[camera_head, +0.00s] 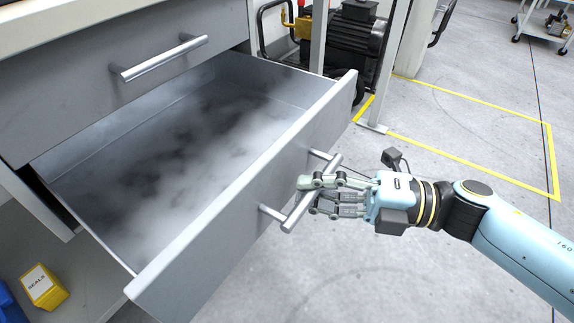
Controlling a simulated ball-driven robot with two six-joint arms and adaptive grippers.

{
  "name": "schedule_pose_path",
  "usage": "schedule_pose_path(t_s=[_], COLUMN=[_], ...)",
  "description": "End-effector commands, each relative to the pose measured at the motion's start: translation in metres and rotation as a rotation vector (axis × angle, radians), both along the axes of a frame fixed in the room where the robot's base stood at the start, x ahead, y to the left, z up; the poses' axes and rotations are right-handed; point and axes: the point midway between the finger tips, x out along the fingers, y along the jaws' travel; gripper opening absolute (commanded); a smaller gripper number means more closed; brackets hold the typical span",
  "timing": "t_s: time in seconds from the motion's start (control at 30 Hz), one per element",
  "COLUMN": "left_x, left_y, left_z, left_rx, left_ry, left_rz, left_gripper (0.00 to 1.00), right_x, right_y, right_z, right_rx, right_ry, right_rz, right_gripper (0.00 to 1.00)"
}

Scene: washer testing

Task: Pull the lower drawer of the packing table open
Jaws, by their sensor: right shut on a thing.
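The lower drawer (255,187) of the packing table is pulled well out and its grey metal inside looks empty. Its bar handle (289,224) is on the front panel, facing right. My right gripper (318,195) is at the handle, its fingers closed around the bar near the middle. The fingers hide part of the bar. The upper drawer (75,108) is shut, with its own bar handle (165,58) above the open one. My left gripper is not in view.
A yellow box marked SEALS (43,287) and a blue bin (8,305) stand on a shelf at lower left. A black machine (356,40) and a table leg (390,65) are behind the drawer. The floor to the right, with yellow lines (460,160), is clear.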

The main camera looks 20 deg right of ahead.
Motion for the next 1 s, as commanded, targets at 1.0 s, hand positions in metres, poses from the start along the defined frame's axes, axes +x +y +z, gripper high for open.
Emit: schedule_pose_path(t_s=[1.0], left_x=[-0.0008], left_y=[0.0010], left_z=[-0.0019], left_rx=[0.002], left_ry=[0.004], left_rz=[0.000], left_gripper=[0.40], right_x=[-0.0067], right_y=[-0.0050], right_z=[0.0005], right_rx=[0.002], right_ry=[0.000], right_rz=[0.000], right_gripper=[0.38])
